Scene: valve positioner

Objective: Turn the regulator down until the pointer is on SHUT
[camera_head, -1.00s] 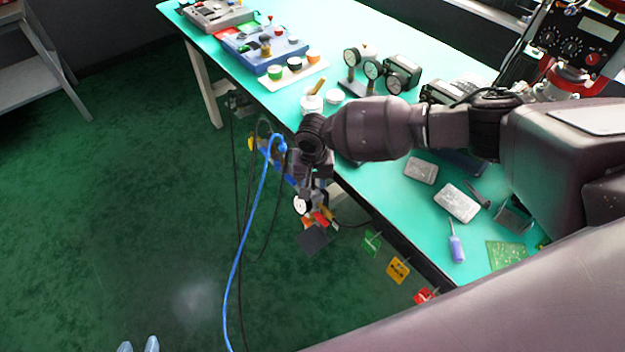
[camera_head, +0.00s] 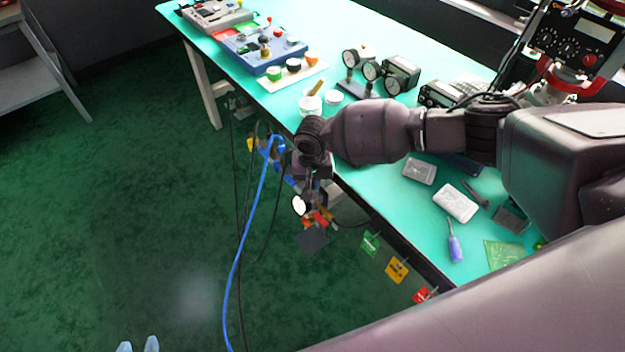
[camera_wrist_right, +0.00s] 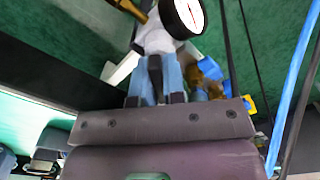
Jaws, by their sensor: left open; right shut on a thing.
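The regulator (camera_wrist_right: 155,38) is a pale grey body at the table's front edge, in the right wrist view. A round white gauge (camera_wrist_right: 185,14) with a black rim and red needle sits beside it; its white face also shows in the head view (camera_head: 299,205). My right gripper (camera_wrist_right: 154,80) has its blue fingers shut on the regulator; in the head view it hangs below the table edge (camera_head: 316,202), partly hidden by my wrist. The pointer and the SHUT mark cannot be made out. My left gripper (camera_head: 138,346) shows only its pale fingertips, apart and empty, at the bottom left.
Green (camera_head: 371,242), yellow (camera_head: 397,269) and red (camera_head: 422,295) tags hang along the table edge. A blue hose (camera_head: 250,220) and dark cables hang beside my right gripper. Gauges (camera_head: 370,70), jars and a screwdriver (camera_head: 454,243) lie on the table (camera_head: 385,205). Open floor lies left.

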